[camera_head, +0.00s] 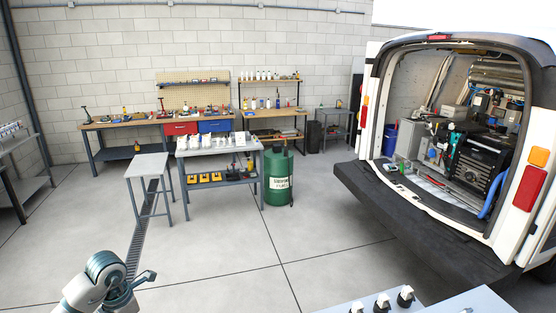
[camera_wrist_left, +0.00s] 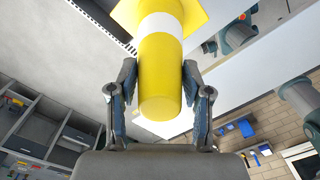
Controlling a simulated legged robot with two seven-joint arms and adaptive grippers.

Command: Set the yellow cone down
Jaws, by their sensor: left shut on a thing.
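The yellow cone (camera_wrist_left: 160,85) shows in the left wrist view, with a white band and a wide square base at the top of the picture. Its narrow, rounded end points toward my palm. My left gripper (camera_wrist_left: 158,76) is shut on the cone, one finger on each side of its body. The cone does not show in the head view. There, part of my left arm (camera_head: 100,283) is at the lower left. My right gripper is not in view.
A grey table (camera_head: 150,165) stands bare beside a workbench (camera_head: 218,149) with white items on top. A green drum (camera_head: 278,178) is to its right. An open van (camera_head: 410,195) fills the right side. The middle floor is clear.

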